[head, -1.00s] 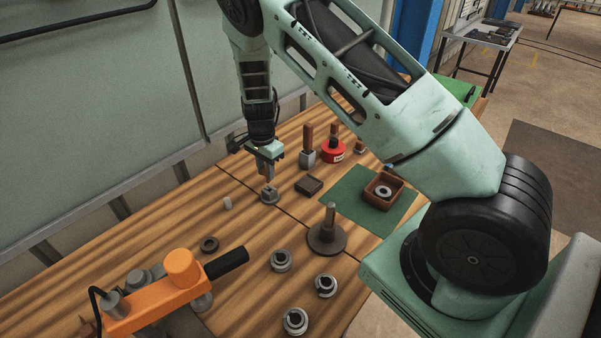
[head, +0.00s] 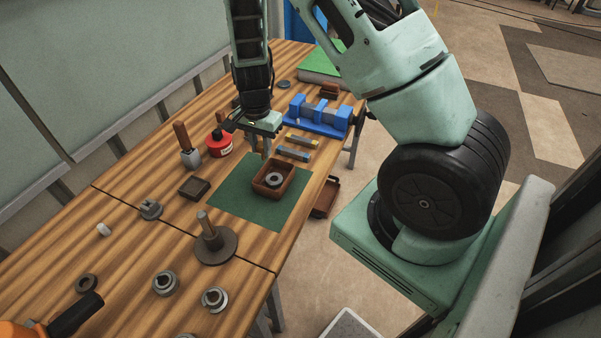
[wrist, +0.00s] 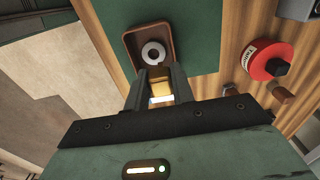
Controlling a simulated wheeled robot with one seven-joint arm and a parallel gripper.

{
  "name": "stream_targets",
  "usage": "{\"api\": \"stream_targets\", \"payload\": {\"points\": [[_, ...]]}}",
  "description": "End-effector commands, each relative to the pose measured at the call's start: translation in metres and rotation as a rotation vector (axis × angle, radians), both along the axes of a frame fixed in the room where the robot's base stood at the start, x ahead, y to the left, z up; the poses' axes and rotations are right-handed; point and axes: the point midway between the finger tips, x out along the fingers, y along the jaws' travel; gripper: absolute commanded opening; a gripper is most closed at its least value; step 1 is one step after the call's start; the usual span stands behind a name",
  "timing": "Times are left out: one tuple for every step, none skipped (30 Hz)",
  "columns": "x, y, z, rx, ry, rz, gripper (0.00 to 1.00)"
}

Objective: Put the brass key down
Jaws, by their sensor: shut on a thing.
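My gripper (head: 265,148) points down above the far edge of the green mat (head: 228,199), just behind the brown open box (head: 258,186). In the wrist view my gripper (wrist: 161,78) is shut on the brass key (wrist: 161,90), a small yellow block-like piece between the fingers. The rest of the key is hidden by the fingers, and it cannot be made out in the head view. The box (wrist: 133,50) lies just beyond the fingertips in the wrist view, with a pale ring (wrist: 153,53) inside.
A red container (head: 219,145) and a wooden-handled tool (head: 187,148) stand left of the gripper. A blue vise (head: 322,116) and two bars (head: 293,154) lie right. The mat's front left is bare; a spindle on a disc (head: 214,243) stands nearer.

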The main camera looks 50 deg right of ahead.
Motion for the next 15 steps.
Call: {"api": "stream_targets", "payload": {"points": [[-0.003,0.0,0.001,0.0,-0.001,0.005,0.0],[-0.004,0.0,0.002,0.0,-0.001,0.008,0.0],[-0.006,-0.001,0.002,0.0,-0.001,0.011,0.0],[-0.007,-0.001,0.0,0.0,0.0,0.013,0.0],[-0.008,-0.001,-0.002,0.001,0.001,0.015,0.0],[-0.008,-0.001,-0.007,0.001,0.003,0.016,0.0],[-0.009,-0.001,-0.011,0.0,0.003,0.015,0.0],[-0.009,-0.001,-0.017,0.002,0.005,0.014,0.0],[-0.009,-0.001,-0.024,0.002,0.004,0.012,0.0],[-0.009,-0.001,-0.029,0.001,0.003,0.013,0.0],[-0.009,-0.001,-0.034,0.001,0.003,0.014,0.0],[-0.009,-0.001,-0.04,0.001,0.003,0.014,0.0],[-0.009,-0.001,-0.044,0.001,0.003,0.014,0.0],[-0.009,-0.001,-0.048,0.001,0.001,0.015,0.0],[-0.008,-0.001,-0.051,0.001,0.001,0.014,0.0]]}}
